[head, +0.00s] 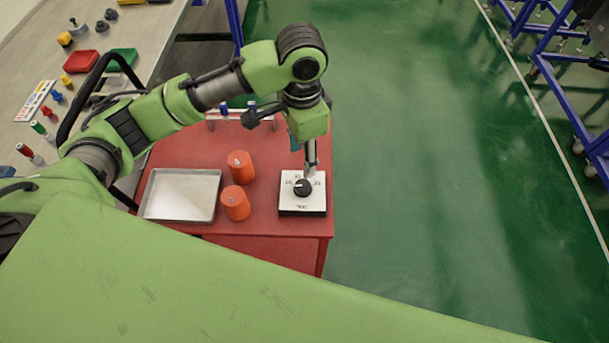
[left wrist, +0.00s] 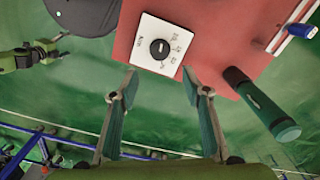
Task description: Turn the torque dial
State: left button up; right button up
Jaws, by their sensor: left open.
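The torque dial is a black round knob (head: 302,187) on a white plate (head: 288,204) with printed numbers, at the right front of the red table. Its white mark points left in the head view. The knob (left wrist: 160,49) and plate (left wrist: 150,28) show whole in the left wrist view. My left gripper (head: 311,171) points down just behind the knob in the head view. In the left wrist view its fingers (left wrist: 159,76) are apart, with nothing between them. What seems my right gripper (left wrist: 50,45) is small at the upper left there; its jaws are unclear.
On the red table (head: 265,232), two orange cylinders (head: 236,203) and a metal tray (head: 180,217) stand left of the dial. A grey bench (head: 140,30) holds small parts.

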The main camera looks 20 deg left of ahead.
pick_arm(q)
send_over(303, 184)
jog(key=f, duration=0.5)
jog(key=shift+s+f+p, duration=0.25)
jog(key=shift+f+p, duration=0.1)
notch_tip(303, 184, down, 5)
jog(key=shift+w+f+p, duration=0.15)
jog(key=shift+f+p, duration=0.05)
jog(key=shift+p, duration=0.1)
jog(key=shift+f, duration=0.45)
jog(key=c, duration=1.1)
pick_arm(e)
jog(key=shift+s+a+r, duration=0.2)
jog(key=shift+s+r, duration=0.45)
jog(key=shift+r, duration=0.05)
